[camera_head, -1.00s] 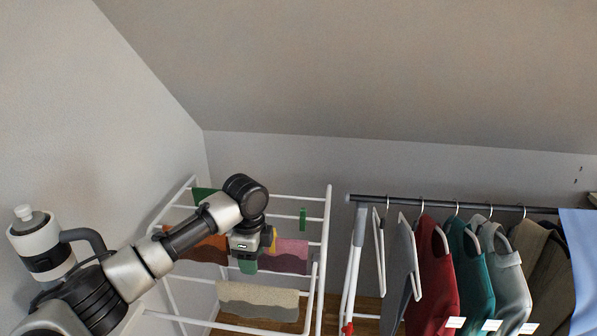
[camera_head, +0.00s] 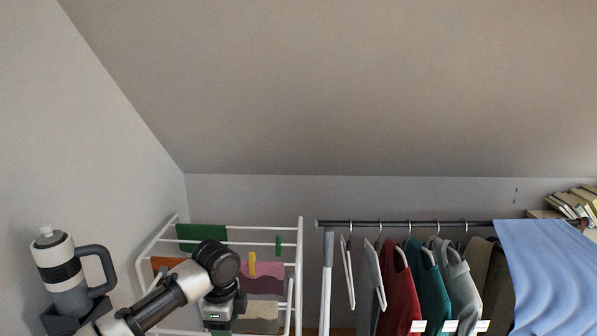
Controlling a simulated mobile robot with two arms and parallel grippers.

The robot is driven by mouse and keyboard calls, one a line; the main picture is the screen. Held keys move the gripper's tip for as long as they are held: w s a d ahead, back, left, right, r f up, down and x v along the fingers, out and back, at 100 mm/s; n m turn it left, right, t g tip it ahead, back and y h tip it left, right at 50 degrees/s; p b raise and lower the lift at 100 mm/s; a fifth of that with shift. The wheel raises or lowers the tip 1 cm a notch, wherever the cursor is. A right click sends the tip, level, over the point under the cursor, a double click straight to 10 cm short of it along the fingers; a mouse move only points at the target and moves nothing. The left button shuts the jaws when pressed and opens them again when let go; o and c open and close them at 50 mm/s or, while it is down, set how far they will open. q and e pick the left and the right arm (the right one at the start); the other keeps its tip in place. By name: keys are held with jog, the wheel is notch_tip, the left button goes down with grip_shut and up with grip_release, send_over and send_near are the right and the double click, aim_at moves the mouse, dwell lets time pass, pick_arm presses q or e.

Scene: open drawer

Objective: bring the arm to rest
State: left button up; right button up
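My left arm comes in from the lower left and reaches in front of the white drying rack. My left gripper (camera_head: 219,322) points down at the lower edge of the picture, in front of the rack. Its fingers are cut off or hidden, so I cannot tell whether it is open or shut. My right arm and gripper are not in view. No drawer shows.
The white drying rack (camera_head: 300,250) holds a green cloth (camera_head: 200,233), a pink cloth (camera_head: 262,281) and a beige cloth (camera_head: 262,314). A clothes rail (camera_head: 400,223) with several garments stands right. A blue cloth (camera_head: 550,270) hangs far right. A mug-like bottle (camera_head: 66,272) stands left.

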pick_arm(q)
jog(key=s+d+f+n+t+h, duration=0.1)
jog(key=s+d+f+n+h, duration=0.2)
jog(key=s+f, duration=0.4)
jog(key=s+d+f+n, duration=0.2)
jog(key=s+d+f, duration=0.25)
jog(key=s, duration=0.35)
jog(key=s+a+n+t+y, duration=0.1)
jog(key=s+a+n, duration=0.5)
jog(key=s, duration=0.3)
jog(key=s+a+n+t+y, duration=0.1)
jog(key=s+a+n+y, duration=0.1)
jog(key=s+a+n, duration=0.45)
jog(key=s+f+m+g, duration=0.1)
jog(key=s+f, duration=0.2)
jog(key=f, duration=2.3)
jog(key=s+a+f+g, duration=0.1)
jog(key=s+a+f, duration=0.2)
jog(key=s+f, duration=1.2)
jog(key=shift+s+a+f, duration=0.15)
jog(key=shift+s+f, duration=0.15)
jog(key=shift+s, duration=0.35)
